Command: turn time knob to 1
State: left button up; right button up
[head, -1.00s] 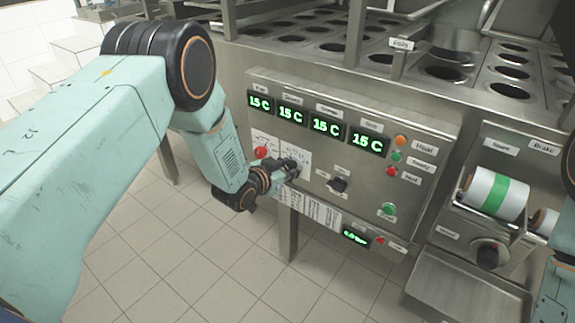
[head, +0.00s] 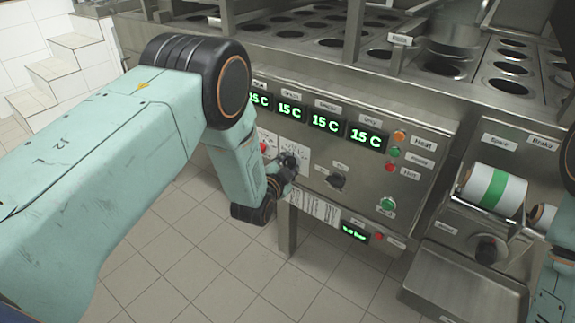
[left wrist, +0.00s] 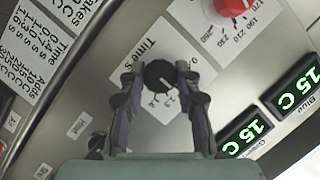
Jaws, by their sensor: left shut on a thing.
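The time knob (left wrist: 159,73) is round and black on a white dial sheet (left wrist: 138,47) marked "Time s" in the left wrist view. A pale mark on the knob points toward the lower right of that picture; the small digits near it are hard to read. My left gripper (left wrist: 158,76) is shut on the knob, one finger on each side. In the head view my left gripper (head: 287,164) is at the panel's left part and mostly hides the knob. My right gripper is not in view; only part of my right arm shows at the right edge.
A red knob (left wrist: 232,5) with a numbered scale sits close to the time knob. Green displays (head: 325,122) read 15 C. Another black knob (head: 336,181), buttons and a small lower display (head: 355,233) are to the right on the panel.

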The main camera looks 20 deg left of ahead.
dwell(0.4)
pick_arm(q)
jog(key=o, duration=1.2)
jog(key=shift+c, duration=0.2)
jog(key=v, duration=1.2)
